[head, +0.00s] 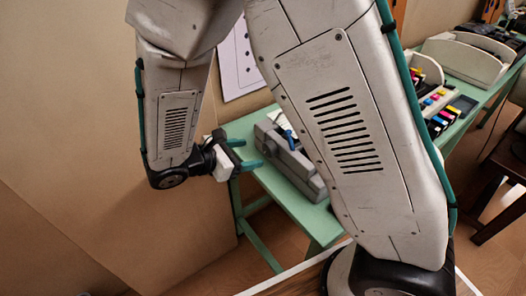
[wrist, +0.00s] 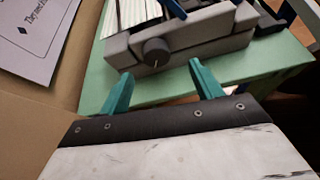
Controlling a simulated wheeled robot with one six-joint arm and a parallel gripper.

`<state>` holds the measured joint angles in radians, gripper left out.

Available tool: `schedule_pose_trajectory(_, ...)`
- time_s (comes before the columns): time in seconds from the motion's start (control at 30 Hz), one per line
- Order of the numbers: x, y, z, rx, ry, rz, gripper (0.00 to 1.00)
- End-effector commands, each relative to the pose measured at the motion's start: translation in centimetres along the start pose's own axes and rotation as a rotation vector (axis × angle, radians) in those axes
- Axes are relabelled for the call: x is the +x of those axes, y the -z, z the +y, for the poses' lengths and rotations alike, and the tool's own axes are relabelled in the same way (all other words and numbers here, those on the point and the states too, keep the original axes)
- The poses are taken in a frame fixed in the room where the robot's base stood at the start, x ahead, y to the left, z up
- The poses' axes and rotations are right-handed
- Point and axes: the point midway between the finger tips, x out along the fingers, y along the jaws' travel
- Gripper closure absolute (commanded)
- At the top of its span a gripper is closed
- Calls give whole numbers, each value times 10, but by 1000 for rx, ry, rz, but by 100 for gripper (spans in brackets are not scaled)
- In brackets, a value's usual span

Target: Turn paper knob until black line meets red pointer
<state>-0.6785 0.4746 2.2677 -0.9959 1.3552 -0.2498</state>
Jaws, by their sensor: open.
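The paper knob (wrist: 155,52) is a dark round knob on the near face of a grey machine (wrist: 206,37) in the wrist view. A small pale mark shows on the knob's lower part; I cannot make out a black line or a red pointer. My gripper (wrist: 161,70) is open, its two teal fingers spread just short of the knob, one to each side and apart from it. In the head view my gripper (head: 245,153) is at the left end of the machine (head: 294,168), where I cannot make out the knob.
The machine stands on a green table (head: 243,126). White striped paper (wrist: 128,14) and a blue part (wrist: 176,8) are on top of it. A printed sheet (wrist: 33,35) is on the brown wall at left. Colored cartridges (head: 437,104) lie further along the table.

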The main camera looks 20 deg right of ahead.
Motion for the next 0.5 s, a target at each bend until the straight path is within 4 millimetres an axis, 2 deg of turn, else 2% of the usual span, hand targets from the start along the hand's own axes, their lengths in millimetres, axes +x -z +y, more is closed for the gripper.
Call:
schedule_pose_trajectory(0.17,3,11,4,-44,-34,-22,35)
schedule_pose_trajectory(0.5,54,10,5,-44,-31,-23,35)
